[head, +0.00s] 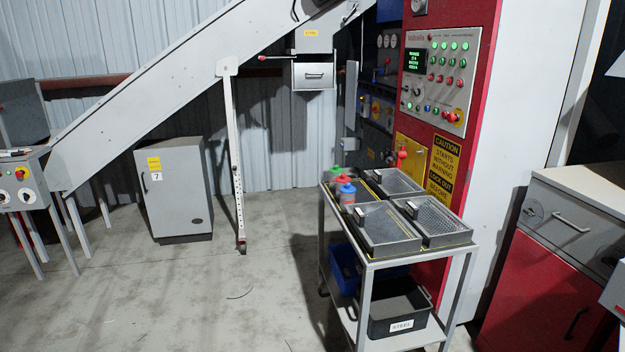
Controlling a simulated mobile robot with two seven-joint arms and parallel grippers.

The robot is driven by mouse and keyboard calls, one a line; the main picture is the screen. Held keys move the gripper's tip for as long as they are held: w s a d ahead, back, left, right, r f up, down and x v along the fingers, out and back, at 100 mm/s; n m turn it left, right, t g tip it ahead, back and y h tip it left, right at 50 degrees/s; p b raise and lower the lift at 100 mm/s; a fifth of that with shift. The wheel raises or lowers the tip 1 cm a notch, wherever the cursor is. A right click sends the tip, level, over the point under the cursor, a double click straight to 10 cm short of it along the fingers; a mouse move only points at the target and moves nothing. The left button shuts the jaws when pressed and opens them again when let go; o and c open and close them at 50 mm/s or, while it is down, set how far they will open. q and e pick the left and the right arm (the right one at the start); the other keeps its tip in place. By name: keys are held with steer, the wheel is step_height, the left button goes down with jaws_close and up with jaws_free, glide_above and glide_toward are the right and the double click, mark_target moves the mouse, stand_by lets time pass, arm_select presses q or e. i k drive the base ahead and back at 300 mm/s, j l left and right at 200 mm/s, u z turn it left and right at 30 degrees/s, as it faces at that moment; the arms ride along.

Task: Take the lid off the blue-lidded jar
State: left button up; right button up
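The jar with the blue lid (347,189) stands upright at the left edge of the cart's top, in front of two other jars. Its lid is on. Right behind it is a jar with a red lid (343,179), and behind that a jar with a green lid (337,169). The three stand close together, so their bodies partly overlap in the head view. Neither of my grippers shows in this view.
The metal cart (366,290) holds several mesh-bottomed trays (385,232) beside the jars. Its lower shelf carries a blue bin (346,268) and a black bin (400,305) labelled STEEL. A red control cabinet (445,130) stands behind. The floor (230,290) left of the cart is mostly clear.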

mark_target(348, 189)
steer(key=i, duration=1.4)
steer(key=i+u, duration=0.15)
steer(key=i, duration=0.45)
steer(key=i+l+u, duration=0.15)
steer(key=i, duration=0.45)
steer(key=u, duration=0.15)
